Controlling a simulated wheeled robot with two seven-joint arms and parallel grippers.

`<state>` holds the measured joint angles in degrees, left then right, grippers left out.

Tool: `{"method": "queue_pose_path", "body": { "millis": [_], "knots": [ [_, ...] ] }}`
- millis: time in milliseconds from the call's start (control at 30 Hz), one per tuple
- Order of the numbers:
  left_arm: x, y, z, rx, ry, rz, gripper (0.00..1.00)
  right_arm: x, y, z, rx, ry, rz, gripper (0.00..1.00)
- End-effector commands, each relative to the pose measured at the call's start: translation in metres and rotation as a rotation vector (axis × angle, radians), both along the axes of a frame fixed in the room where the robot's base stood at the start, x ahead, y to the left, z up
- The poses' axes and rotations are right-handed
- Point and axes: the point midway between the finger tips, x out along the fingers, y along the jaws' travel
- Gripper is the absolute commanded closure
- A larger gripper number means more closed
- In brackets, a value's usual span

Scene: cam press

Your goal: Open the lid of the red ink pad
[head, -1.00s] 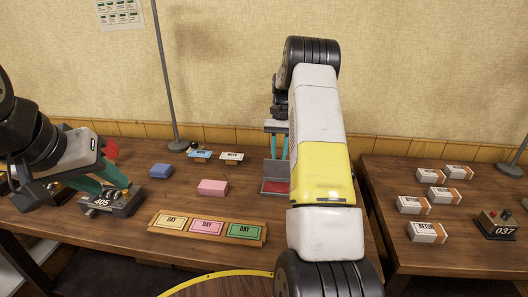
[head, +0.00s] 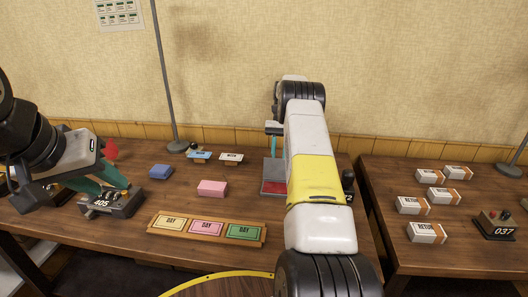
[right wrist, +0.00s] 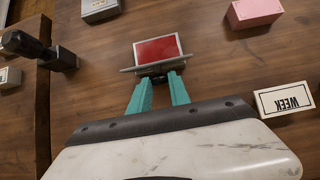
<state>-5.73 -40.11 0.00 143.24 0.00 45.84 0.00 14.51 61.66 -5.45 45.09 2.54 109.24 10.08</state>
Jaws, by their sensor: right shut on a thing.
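The red ink pad (head: 274,190) sits open on the table, partly behind my right arm in the head view. Its grey lid (head: 272,170) stands raised at the pad's far edge. In the right wrist view the red pad (right wrist: 158,50) is bare and the lid (right wrist: 155,68) shows nearly edge-on. My right gripper (right wrist: 161,80) has its teal fingertips shut at the lid's edge. My left gripper (head: 122,186) is at the grey stamp block marked 405 (head: 112,204); its fingertips are too unclear to judge.
A black-handled stamp (head: 348,184) stands just right of my right arm. Another table (head: 375,215) with several white boxes is across a gap.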

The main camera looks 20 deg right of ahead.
Motion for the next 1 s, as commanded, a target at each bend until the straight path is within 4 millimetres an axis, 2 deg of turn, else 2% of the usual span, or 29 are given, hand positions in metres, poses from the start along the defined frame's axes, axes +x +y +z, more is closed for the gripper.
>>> {"method": "queue_pose_path", "body": {
  "millis": [67, 100, 200, 567, 667, 833, 1000],
  "knots": [
    [0.000, 0.000, 0.000, 0.000, 0.000, 0.000, 0.64, 0.001, 0.000, 0.001, -0.001, -0.004, -0.001, 1.00],
    [0.000, 0.000, 0.000, 0.000, 0.000, 0.000, 0.64, 0.001, 0.000, 0.001, -0.001, -0.005, -0.001, 0.75],
    [0.000, 0.000, 0.000, 0.000, 0.000, 0.000, 0.64, 0.001, 0.000, 0.001, -0.002, -0.004, 0.000, 0.56],
    [0.000, 0.000, 0.000, 0.000, 0.000, 0.000, 0.64, 0.000, 0.000, 0.002, -0.001, -0.003, 0.000, 0.56],
    [0.000, 0.000, 0.000, 0.000, 0.000, 0.000, 0.64, 0.001, 0.000, 0.011, -0.002, -0.004, 0.000, 0.56],
    [0.000, 0.000, 0.000, 0.000, 0.000, 0.000, 0.64, 0.001, 0.000, 0.039, -0.002, -0.007, 0.000, 0.56],
    [0.000, 0.000, 0.000, 0.000, 0.000, 0.000, 0.64, -0.014, 0.007, 0.039, -0.002, -0.001, 0.001, 0.56]
  ]
}}
